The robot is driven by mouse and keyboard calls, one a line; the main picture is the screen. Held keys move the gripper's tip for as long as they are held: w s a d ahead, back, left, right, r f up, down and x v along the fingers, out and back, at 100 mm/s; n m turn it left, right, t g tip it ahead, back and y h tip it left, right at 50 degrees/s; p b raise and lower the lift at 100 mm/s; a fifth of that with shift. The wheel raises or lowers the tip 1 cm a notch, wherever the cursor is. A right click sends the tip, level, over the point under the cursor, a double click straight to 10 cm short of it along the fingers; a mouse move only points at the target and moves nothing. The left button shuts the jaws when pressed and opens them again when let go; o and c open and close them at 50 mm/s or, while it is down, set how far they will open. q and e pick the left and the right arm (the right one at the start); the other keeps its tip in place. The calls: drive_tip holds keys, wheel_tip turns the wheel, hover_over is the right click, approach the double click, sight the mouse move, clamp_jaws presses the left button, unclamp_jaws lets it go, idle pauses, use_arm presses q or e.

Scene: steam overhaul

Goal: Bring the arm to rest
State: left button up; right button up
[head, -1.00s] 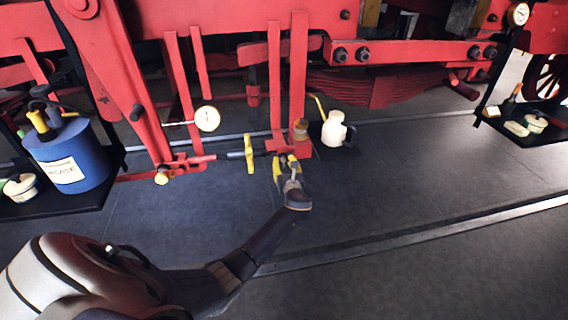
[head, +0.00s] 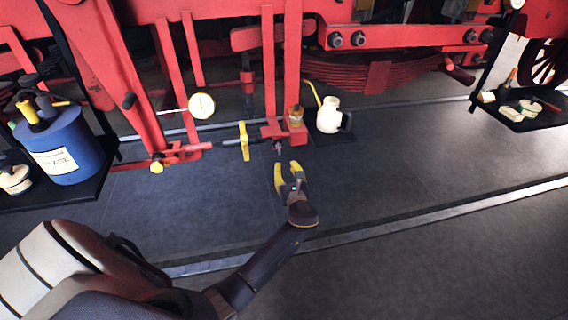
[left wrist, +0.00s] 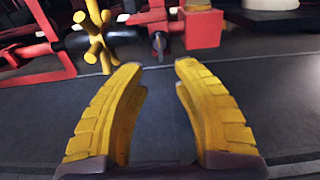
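My left gripper (head: 290,178) reaches in from the lower left in the head view, over the dark floor in front of the red frame. Its two yellow fingers (left wrist: 160,105) are spread apart in the left wrist view, with nothing between them but floor. A small rod end (left wrist: 158,42) on the red linkage lies beyond the fingertips, apart from them. My right gripper shows in neither view.
The yellow cross handle (head: 244,141) is left of the gripper. A cream oil can (head: 330,116) stands right of a red block. A blue grease drum (head: 68,150) is on the left shelf. Another shelf (head: 520,117) holds small items at right. The front floor is clear.

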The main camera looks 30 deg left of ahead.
use_arm(q)
drive_tip(key=shift+s+d, duration=0.2)
drive_tip(key=shift+s, duration=0.1)
idle(0.4)
drive_tip(key=d+f+n+g+h, duration=0.1)
drive_tip(key=d+f+n+h, duration=0.25)
drive_tip(key=f, duration=0.55)
drive_tip(key=d+f+n+h, duration=0.2)
drive_tip(key=f+n+h, duration=0.25)
drive_tip(key=f, duration=0.55)
drive_tip(key=s+d+f+n+g+h, duration=0.1)
drive_tip(key=s+d+f+n+g, duration=0.15)
drive_tip(key=s+f, duration=0.45)
drive_tip(key=s+d+f+n+g+h, duration=0.15)
drive_tip(key=s+f+n, duration=0.25)
drive_tip(key=f, duration=0.7)
drive_tip(key=s+d+f+n+g+h, duration=0.1)
drive_tip(key=s+f+n, duration=0.2)
drive_tip(key=s+f, duration=0.65)
drive_tip(key=s+d+f+n+g+h, duration=0.15)
drive_tip(key=s+f+n, duration=0.35)
drive_tip(key=s, duration=0.7)
drive_tip(key=s+f+g, duration=0.2)
drive_tip(key=s+f, duration=0.1)
drive_tip(key=s, duration=1)
drive_tip(key=s+a+f+n+g, duration=0.1)
drive_tip(key=s+f+g, duration=0.1)
drive_tip(key=s, duration=1.2)
drive_tip(key=shift+a+f, duration=0.15)
drive_tip(key=shift+f, duration=0.65)
